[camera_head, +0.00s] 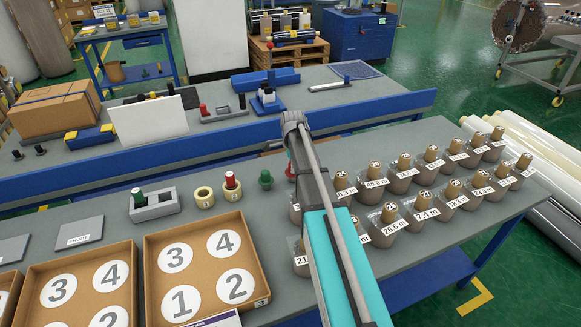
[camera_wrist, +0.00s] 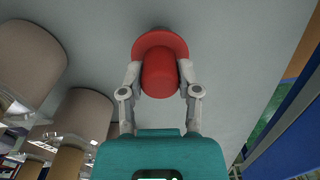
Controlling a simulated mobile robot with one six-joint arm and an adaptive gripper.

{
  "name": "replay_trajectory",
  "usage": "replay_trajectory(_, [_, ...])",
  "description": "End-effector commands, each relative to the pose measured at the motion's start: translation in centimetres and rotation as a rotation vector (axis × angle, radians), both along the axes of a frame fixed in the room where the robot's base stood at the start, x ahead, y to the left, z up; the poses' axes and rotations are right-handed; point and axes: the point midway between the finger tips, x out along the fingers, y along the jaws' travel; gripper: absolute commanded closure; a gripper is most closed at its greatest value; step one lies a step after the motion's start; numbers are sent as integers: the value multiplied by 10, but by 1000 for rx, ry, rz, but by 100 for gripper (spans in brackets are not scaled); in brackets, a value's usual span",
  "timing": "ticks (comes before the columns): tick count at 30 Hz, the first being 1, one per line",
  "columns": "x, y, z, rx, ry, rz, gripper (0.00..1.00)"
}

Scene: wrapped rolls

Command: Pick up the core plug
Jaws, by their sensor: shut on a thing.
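A red core plug (camera_wrist: 160,62) with a wide round flange is between my gripper's (camera_wrist: 160,74) two fingers in the wrist view. The fingers are shut on its sides. In the head view, a small red part of the plug (camera_head: 290,171) shows beside my arm, and the arm hides most of my gripper. The grey tabletop lies behind the plug; I cannot tell whether the plug touches it. A green plug (camera_head: 265,179) stands on the table just left of it. Another red plug (camera_head: 230,179) sits on a small roll.
Several wrapped rolls with labels (camera_head: 402,174) stand in rows to the right, close to my gripper. Numbered trays (camera_head: 150,250) lie at the front left. A grey holder with a green plug (camera_head: 155,206) stands behind them. A blue rail (camera_head: 215,145) runs along the table's back.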

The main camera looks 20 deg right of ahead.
Motion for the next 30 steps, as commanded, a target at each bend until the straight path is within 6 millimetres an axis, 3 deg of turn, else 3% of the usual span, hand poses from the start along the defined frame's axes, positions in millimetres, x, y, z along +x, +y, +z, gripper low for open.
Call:
replay_trajectory(8, [0, 0, 27, 0, 0, 0, 97])
replay_trajectory(23, [-44, 27, 87, 0, 0, 1, 97])
replay_trajectory(30, [-86, 52, 106, 0, 0, 2, 97])
